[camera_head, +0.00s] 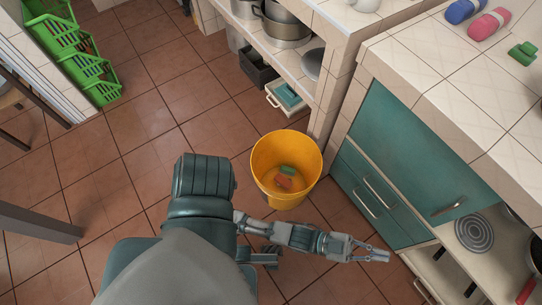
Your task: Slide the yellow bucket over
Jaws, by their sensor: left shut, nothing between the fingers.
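The yellow bucket (264,187) stands upright on the tiled floor, in front of the tiled counter. A green item (288,171) and an orange-red item (283,182) lie inside it. My left arm reaches across the floor below the bucket in the picture. My left gripper (386,255) is shut and empty, to the lower right of the bucket and apart from it, near the teal cabinet. Whether the forearm touches the bucket's lower side, I cannot tell. My right gripper is not in view.
The teal cabinet (400,150) and tiled counter close off the right side. A shelf with pots (287,28) and a white bin (286,97) stand behind the bucket. Green crates (75,50) are at the upper left. Floor left of the bucket is clear.

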